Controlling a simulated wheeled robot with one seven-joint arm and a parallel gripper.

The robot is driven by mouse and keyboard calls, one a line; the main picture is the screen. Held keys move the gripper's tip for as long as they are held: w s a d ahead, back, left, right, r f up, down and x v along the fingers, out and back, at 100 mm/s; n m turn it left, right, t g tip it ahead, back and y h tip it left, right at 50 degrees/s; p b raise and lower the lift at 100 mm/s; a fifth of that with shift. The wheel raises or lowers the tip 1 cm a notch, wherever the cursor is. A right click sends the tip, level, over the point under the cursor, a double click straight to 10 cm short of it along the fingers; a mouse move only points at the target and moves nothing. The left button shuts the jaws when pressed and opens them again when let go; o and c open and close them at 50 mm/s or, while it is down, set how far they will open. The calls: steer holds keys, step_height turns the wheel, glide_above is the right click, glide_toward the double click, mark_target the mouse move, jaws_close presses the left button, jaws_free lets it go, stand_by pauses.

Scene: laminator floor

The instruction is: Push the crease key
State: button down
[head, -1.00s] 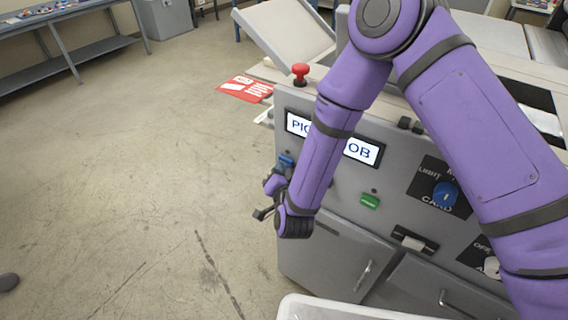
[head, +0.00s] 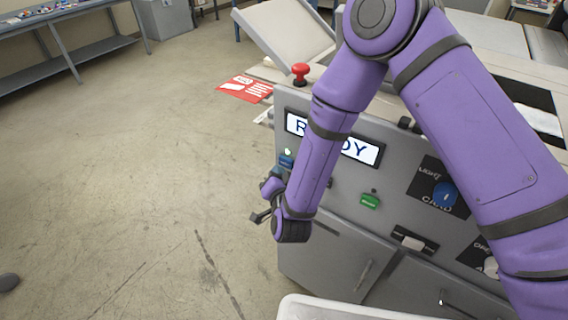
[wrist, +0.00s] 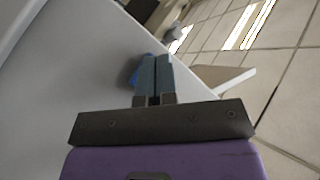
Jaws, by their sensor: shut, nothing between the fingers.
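A small blue key (head: 286,161) sits at the left of the machine's grey front panel; its label is too small to read, so I cannot be sure it is the crease key. A small light above it is lit green. My gripper (wrist: 156,57) is shut and empty in the wrist view, its fingertips against or very near the panel. A blue patch, likely the blue key (wrist: 134,77), shows just left of the fingers, partly hidden by them. In the head view my forearm hides most of the gripper, just below the blue key.
The panel display (head: 361,149) reads READY, partly behind my arm. A green key (head: 370,201), a blue dial (head: 445,194) and a red mushroom button (head: 300,73) are also on the machine. A pale tray (head: 340,308) is at the bottom.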

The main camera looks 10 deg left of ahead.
steer(key=s+a, duration=0.2)
steer(key=s, duration=0.3)
steer(key=shift+s+a, duration=0.15)
steer(key=shift+s, duration=0.15)
stand_by(0.7)
